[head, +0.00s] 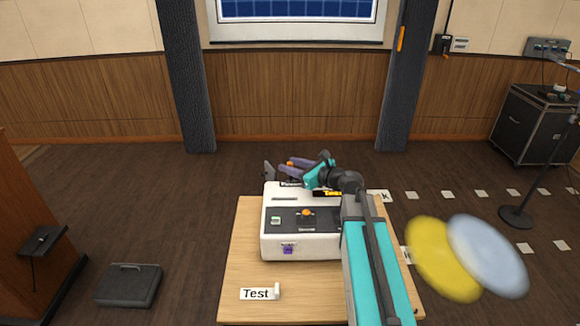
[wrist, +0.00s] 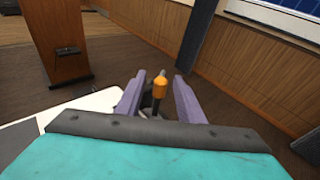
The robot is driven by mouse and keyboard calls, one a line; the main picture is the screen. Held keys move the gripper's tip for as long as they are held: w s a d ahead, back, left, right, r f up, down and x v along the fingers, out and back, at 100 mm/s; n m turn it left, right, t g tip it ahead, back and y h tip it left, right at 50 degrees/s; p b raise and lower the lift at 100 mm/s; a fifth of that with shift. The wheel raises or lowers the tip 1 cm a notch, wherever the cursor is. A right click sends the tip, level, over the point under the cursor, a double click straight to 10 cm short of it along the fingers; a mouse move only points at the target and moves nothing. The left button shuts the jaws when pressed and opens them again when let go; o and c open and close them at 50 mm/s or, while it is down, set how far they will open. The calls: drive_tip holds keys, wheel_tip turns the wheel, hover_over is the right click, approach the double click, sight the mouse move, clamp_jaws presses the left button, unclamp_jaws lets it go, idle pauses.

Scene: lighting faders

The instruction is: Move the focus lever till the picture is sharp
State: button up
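The white projector (head: 272,236) stands on the wooden table. An orange-tipped lever (wrist: 160,88) stands up at its far side; I take it for the focus lever, though no label on it is readable. My gripper (wrist: 159,97) has its two purple fingers on either side of this tip, with a gap showing at each side. In the head view my gripper (head: 291,163) is over the projector's far edge, its fingers pointing left. The wall screen (head: 296,10) shows part of a blue grid picture, cut off at the top; its sharpness is hard to judge.
A second orange knob (head: 306,212) and a green switch (head: 275,220) sit on the projector's top panel. A "Test" sign (head: 258,293) lies at the table's front left. Yellow (head: 442,258) and pale blue (head: 488,256) discs are at the right. A lectern (wrist: 58,40) stands at left.

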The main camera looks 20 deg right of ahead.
drive_tip(key=b+v, duration=0.1)
drive_tip(key=v, duration=0.8)
drive_tip(key=shift+s+d+b, duration=0.15)
drive_tip(key=shift+s+b, duration=0.15)
drive_tip(key=shift+b, duration=0.05)
drive_tip(key=b+v, duration=0.2)
drive_tip(key=b, duration=0.2)
drive_tip(key=shift+d+f, duration=0.1)
drive_tip(key=shift+s+d+b, duration=0.15)
drive_tip(key=shift+s+b, duration=0.2)
drive_tip(key=shift+b, duration=0.4)
drive_tip(key=shift+s+r, duration=0.1)
drive_tip(key=shift+r, duration=0.1)
